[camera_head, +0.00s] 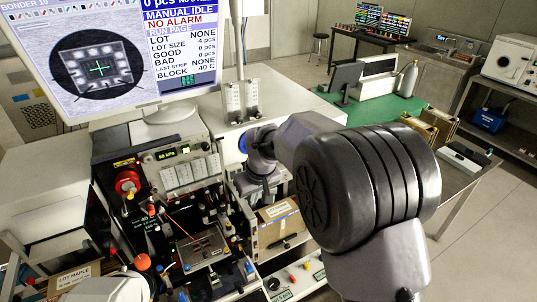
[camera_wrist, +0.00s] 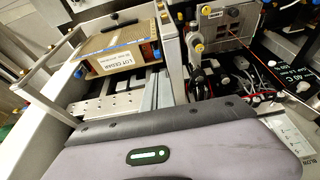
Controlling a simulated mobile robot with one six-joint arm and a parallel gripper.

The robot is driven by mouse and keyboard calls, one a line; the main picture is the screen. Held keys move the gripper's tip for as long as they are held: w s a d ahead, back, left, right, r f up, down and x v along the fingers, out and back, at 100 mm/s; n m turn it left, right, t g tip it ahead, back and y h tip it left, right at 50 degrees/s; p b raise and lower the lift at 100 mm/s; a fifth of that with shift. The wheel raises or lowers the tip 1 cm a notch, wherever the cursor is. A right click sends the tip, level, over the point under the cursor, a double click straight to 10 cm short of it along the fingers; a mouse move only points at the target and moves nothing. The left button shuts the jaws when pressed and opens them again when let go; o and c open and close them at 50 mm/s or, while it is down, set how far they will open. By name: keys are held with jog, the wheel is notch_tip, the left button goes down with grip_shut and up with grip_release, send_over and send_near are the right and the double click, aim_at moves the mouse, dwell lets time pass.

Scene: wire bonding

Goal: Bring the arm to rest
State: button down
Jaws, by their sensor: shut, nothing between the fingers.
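My arm (camera_head: 370,185) reaches in from the lower right in the head view, its big black ridged joint in front and its wrist (camera_head: 262,150) over the right side of the bonding machine (camera_head: 175,165). The grey housing of my gripper (camera_wrist: 160,150), with a lit green bar, fills the bottom of the wrist view. The fingertips do not show clearly. My gripper is shut, with nothing seen held in it. It is above the machine; any contact cannot be told.
A cardboard box labelled LOT CEDAR (camera_wrist: 125,45) sits near the housing in the wrist view. A LOT MAPLE box (camera_head: 75,280) is at lower left. The monitor (camera_head: 125,50) reads MANUAL IDLE, NO ALARM. A side table (camera_head: 465,175) stands at right; open floor (camera_head: 490,235) lies beyond.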

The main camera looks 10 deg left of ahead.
jog(key=s+d+r+m+t+b, duration=0.1)
jog(key=s+d+r+m+b, duration=0.2)
jog(key=s+d+b, duration=0.35)
jog(key=s+d+r+m+t+b, duration=0.1)
jog(key=s+d+r+m+b, duration=0.25)
jog(key=s+d, duration=0.5)
jog(key=s+d+f+m+b, duration=0.2)
jog(key=s+d+f, duration=0.1)
jog(key=s, duration=0.4)
jog(key=s+d+f+m+b, duration=0.2)
jog(key=s+d+f+m, duration=0.1)
jog(key=s, duration=0.4)
jog(key=shift+d+f+t, duration=0.25)
jog(key=shift+d+t, duration=0.15)
jog(key=shift+d, duration=0.25)
